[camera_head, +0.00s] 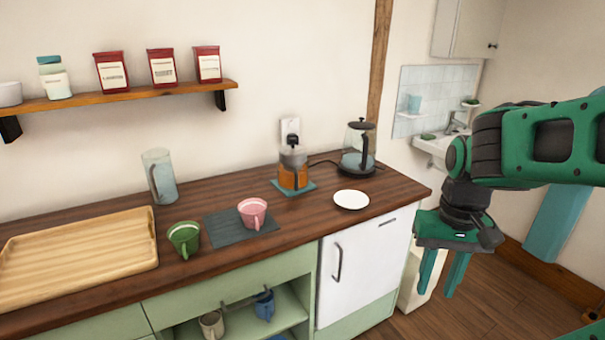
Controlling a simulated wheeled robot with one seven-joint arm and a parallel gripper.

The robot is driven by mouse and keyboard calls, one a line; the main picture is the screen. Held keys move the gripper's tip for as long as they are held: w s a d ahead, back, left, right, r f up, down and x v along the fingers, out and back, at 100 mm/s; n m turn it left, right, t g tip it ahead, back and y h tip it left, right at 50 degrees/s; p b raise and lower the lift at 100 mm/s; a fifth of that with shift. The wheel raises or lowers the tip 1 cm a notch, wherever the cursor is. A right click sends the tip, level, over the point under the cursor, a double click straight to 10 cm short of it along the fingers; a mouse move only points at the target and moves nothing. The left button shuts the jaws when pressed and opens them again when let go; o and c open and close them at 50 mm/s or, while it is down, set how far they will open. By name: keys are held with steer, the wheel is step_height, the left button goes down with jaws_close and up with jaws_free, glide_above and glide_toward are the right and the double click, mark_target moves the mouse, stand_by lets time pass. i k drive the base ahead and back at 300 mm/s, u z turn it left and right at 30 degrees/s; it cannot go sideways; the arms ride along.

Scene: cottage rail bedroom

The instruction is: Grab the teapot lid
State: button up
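The teapot (293,174) is a clear glass pot with amber liquid. It stands on a small teal mat (308,187) on the dark wooden counter. Its dark grey lid (293,151) sits on top of the pot. My gripper (442,275) is at the right, in front of the counter's right end and apart from the teapot. Its two green fingers point down with a gap between them, and nothing shows in the gap.
A white plate (351,200) lies right of the teapot, with a glass kettle (357,150) behind it. Pink (253,211) and green (184,238) cups, a jug (160,177) and a wooden tray (80,258) stand left. A shelf (130,96) hangs above.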

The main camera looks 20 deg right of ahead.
mark_target(292, 154)
steer(key=k, duration=0.5)
steer(key=z, duration=0.75)
steer(key=i, duration=1.75)
steer(key=z, duration=0.1)
